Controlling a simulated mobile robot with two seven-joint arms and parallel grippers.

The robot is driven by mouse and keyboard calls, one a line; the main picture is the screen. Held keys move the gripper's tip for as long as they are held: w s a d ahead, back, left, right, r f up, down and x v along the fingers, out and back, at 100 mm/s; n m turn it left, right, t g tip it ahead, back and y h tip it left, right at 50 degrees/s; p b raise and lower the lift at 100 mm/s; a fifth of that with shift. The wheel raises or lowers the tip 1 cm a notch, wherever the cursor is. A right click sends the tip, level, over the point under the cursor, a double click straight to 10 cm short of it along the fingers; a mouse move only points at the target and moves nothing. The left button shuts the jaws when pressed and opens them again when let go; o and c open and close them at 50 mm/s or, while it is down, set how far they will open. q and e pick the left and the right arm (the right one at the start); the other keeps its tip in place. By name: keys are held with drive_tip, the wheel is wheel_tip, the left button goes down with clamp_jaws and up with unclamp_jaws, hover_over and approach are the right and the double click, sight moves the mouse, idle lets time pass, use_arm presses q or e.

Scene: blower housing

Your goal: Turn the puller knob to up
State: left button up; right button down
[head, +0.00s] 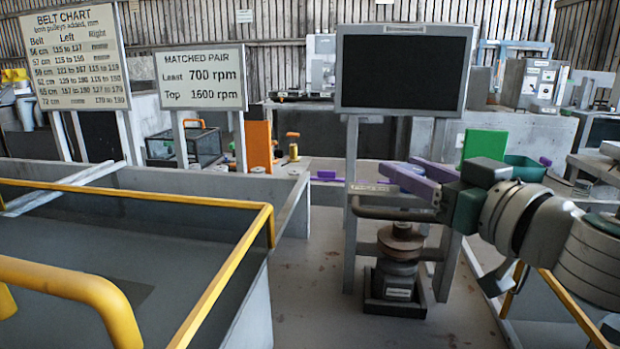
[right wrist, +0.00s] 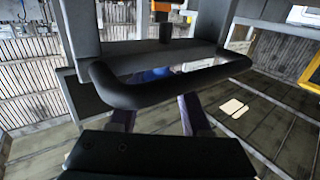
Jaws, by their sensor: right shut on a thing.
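My right gripper (head: 413,178) reaches in from the right with its purple fingers pointing left, in front of the grey stand below the dark screen. In the right wrist view its two purple fingers (right wrist: 160,115) run behind a thick dark bar and stand apart. A blue piece (right wrist: 156,75) shows between them, mostly hidden by the bar; I take it for the puller knob, and the gripper is shut on it. The knob's pointing direction cannot be made out. A small label (head: 372,188) sits on the stand beside the fingers. My left gripper is not in view.
A dark bent bar (head: 395,213) crosses the stand just below the gripper, above a round pulley unit (head: 398,250). The dark screen (head: 400,72) stands above. A grey bin with yellow rails (head: 225,280) fills the left. Open floor (head: 300,300) lies between.

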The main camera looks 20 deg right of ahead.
drive_tip(key=n+y, duration=0.1)
drive_tip(key=y, duration=0.1)
drive_tip(key=n+y+b, duration=0.1)
drive_tip(key=n+y, duration=0.1)
drive_tip(key=shift+w+d+f+g+y, duration=0.1)
drive_tip(key=shift+d+g+y, duration=0.1)
drive_tip(key=shift+g+y, duration=0.15)
drive_tip(key=shift+n+g+y+b, duration=0.55)
drive_tip(key=shift+n+y+b, duration=0.15)
drive_tip(key=shift+n+y, duration=0.3)
drive_tip(key=n+g+y+b, duration=0.2)
drive_tip(key=g+y+b, duration=0.1)
drive_tip(key=b, duration=0.1)
drive_tip(key=n+g+y+b, duration=0.3)
drive_tip(key=y+b, duration=0.1)
drive_tip(key=b, duration=0.1)
drive_tip(key=shift+w+f+n, duration=0.1)
drive_tip(key=shift+f+n, duration=0.05)
drive_tip(key=shift+n, duration=0.15)
drive_tip(key=shift+n+g+y+b, duration=0.75)
drive_tip(key=shift+g+b, duration=0.45)
drive_tip(key=shift+b, duration=0.3)
drive_tip(key=shift+c, duration=1.8)
unclamp_jaws()
drive_tip(key=shift+r, duration=0.2)
